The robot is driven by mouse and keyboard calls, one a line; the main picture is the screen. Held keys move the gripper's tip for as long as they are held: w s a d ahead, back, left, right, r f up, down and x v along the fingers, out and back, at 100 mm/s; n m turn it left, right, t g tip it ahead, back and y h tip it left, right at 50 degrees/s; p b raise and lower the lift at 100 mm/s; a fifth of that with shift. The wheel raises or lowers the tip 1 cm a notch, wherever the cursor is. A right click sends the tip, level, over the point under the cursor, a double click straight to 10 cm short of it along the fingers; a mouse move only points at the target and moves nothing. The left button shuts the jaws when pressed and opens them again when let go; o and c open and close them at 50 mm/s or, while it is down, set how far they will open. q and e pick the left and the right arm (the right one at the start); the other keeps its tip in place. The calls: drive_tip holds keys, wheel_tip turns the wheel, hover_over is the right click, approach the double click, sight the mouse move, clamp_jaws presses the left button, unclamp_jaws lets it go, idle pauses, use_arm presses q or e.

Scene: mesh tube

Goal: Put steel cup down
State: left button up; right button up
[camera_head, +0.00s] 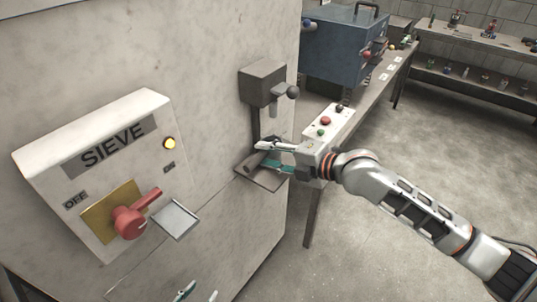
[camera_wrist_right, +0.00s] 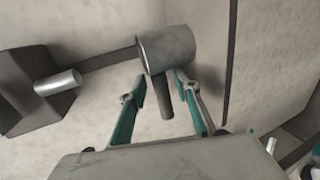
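The steel cup (camera_wrist_right: 172,48) is a grey metal cylinder with a dark handle (camera_wrist_right: 165,98). In the head view the cup (camera_head: 256,159) is small and partly hidden by my right gripper, at a small dark shelf (camera_head: 268,182) on the machine's side. My right gripper (camera_head: 278,156) reaches in from the right. In the right wrist view its teal-padded fingers (camera_wrist_right: 162,92) are apart, one on each side of the handle, with gaps visible on both sides. My left gripper (camera_head: 198,293) shows only its separated fingertips at the bottom edge.
A dark dispenser block (camera_head: 263,82) with a spout hangs above the shelf. The SIEVE panel (camera_head: 100,165) with a red switch (camera_head: 132,219) and a metal plate (camera_head: 175,220) are at the left. A button box (camera_head: 325,125) and blue machine (camera_head: 343,48) stand behind.

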drive_tip(key=shift+r, duration=0.1)
drive_tip(key=shift+s+d+r, duration=0.1)
drive_tip(key=shift+d+r, duration=0.05)
drive_tip(key=v, duration=1.2)
drive_tip(key=s+f+m+t+h, duration=0.1)
drive_tip(key=s+f+m+t, duration=0.1)
drive_tip(key=f+m, duration=0.55)
drive_tip(key=s+f+m+t+h, duration=0.2)
drive_tip(key=s+f+m, duration=0.1)
drive_tip(key=f+m, duration=0.45)
drive_tip(key=s+d+f+m+h, duration=0.3)
drive_tip(key=s+d+f+m, duration=0.2)
drive_tip(key=f, duration=0.4)
drive_tip(key=s+d+f+m+g+h, duration=0.1)
drive_tip(key=s+d+f+m+h, duration=0.2)
drive_tip(key=s+d+f, duration=0.4)
drive_tip(key=s+f+m, duration=0.1)
drive_tip(key=s+f, duration=0.1)
drive_tip(key=s, duration=0.1)
drive_tip(key=shift+s+d+m, duration=0.2)
drive_tip(key=shift+d+m, duration=0.15)
drive_tip(key=shift+m, duration=0.05)
drive_tip(key=shift+f, duration=0.1)
